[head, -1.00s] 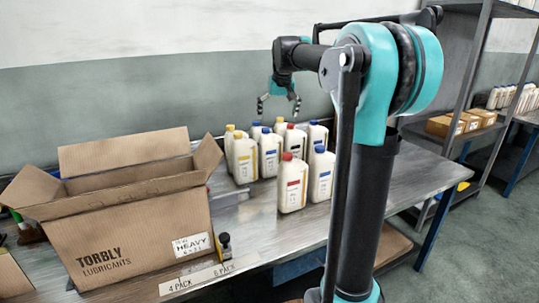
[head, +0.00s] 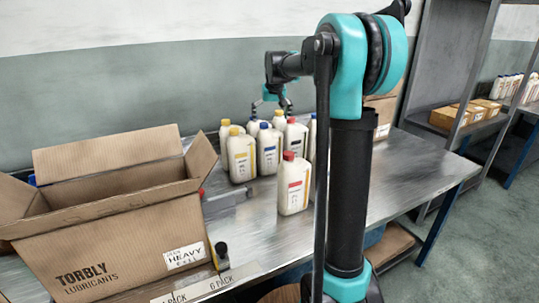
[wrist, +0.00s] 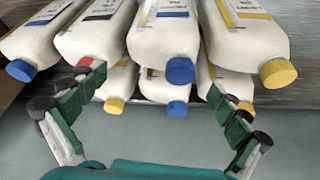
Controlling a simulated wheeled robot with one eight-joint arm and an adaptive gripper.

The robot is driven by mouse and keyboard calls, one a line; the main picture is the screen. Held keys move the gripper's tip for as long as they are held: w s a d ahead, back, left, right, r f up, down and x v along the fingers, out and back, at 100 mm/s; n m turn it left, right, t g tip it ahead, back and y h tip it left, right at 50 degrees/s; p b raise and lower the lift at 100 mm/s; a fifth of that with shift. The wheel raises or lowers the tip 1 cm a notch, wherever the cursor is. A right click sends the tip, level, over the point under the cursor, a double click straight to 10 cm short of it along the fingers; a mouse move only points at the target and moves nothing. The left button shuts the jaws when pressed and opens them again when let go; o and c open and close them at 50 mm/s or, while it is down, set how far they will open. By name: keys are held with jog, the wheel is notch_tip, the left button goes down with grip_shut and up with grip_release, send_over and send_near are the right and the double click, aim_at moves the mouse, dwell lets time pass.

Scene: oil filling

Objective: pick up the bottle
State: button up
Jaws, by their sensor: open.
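Several white bottles with coloured caps stand grouped on the metal table. In the head view, a red-capped bottle (head: 293,187) stands in front, with a yellow-capped bottle (head: 241,158) and a blue-capped bottle (head: 269,152) behind it. My gripper (head: 272,102) is over the back of the group, its fingers spread and pointing down. In the wrist view, my gripper (wrist: 157,82) is open, with bottle caps between and beyond its fingers. A blue-capped bottle (wrist: 165,38) lies in line with the gap. I see no bottle held. Part of the group is hidden behind my arm.
An open cardboard box (head: 120,245) marked Torbly Lubricants stands at the left front. Another carton (head: 383,113) is behind my arm. The table (head: 400,185) is bare on the right. A shelf (head: 470,116) with cartons is at the far right.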

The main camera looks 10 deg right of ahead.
aim_at(269, 132)
jog(key=x, duration=0.8)
jog(key=shift+s+f, duration=0.1)
jog(key=shift+s, duration=0.05)
jog(key=c, duration=1.3)
